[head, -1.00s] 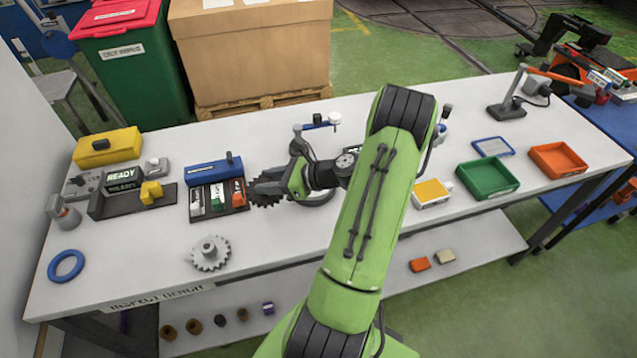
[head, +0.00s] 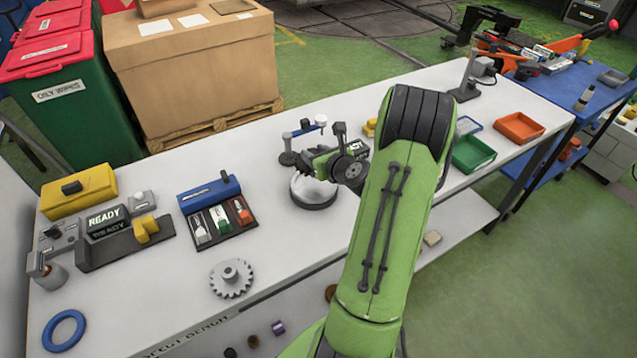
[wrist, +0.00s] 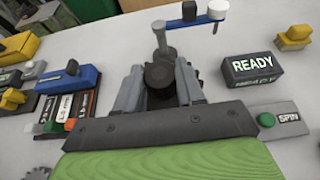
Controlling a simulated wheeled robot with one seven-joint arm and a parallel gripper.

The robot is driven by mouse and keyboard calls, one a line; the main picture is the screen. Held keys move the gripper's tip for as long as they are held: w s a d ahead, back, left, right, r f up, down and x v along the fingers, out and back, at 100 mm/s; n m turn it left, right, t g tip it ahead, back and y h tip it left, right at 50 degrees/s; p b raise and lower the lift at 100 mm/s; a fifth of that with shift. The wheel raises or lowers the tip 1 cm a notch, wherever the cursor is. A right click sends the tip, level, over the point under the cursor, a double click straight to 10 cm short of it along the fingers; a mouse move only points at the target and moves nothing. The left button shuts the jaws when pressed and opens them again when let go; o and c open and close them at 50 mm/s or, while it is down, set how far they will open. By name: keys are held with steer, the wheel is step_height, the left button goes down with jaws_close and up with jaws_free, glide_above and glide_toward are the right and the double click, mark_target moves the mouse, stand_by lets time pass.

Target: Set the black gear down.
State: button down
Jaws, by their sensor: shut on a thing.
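My gripper (head: 318,160) is over a round pale plate with a dark rim (head: 313,196) in the middle of the bench. In the wrist view my gripper (wrist: 160,82) is shut on a dark round piece, the black gear's hub (wrist: 158,76). The gear's teeth are hidden there by the fingers and palm. In the head view I cannot make out the gear against the dark hand, nor tell whether it touches the plate.
A dial stand with a blue arm (head: 307,130) stands close behind my gripper. A grey gear (head: 231,278) and a tool tray (head: 218,221) lie to the left. A READY box (wrist: 252,66) and SPIN button (wrist: 288,118) are nearby.

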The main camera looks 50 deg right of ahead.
step_height(320, 180, down, 8)
steer(key=shift+d+r+b, duration=0.1)
steer(key=shift+r+b, duration=0.1)
steer(key=shift+b, duration=0.8)
steer(key=shift+f, duration=0.15)
steer(key=c, duration=0.7)
jaws_free()
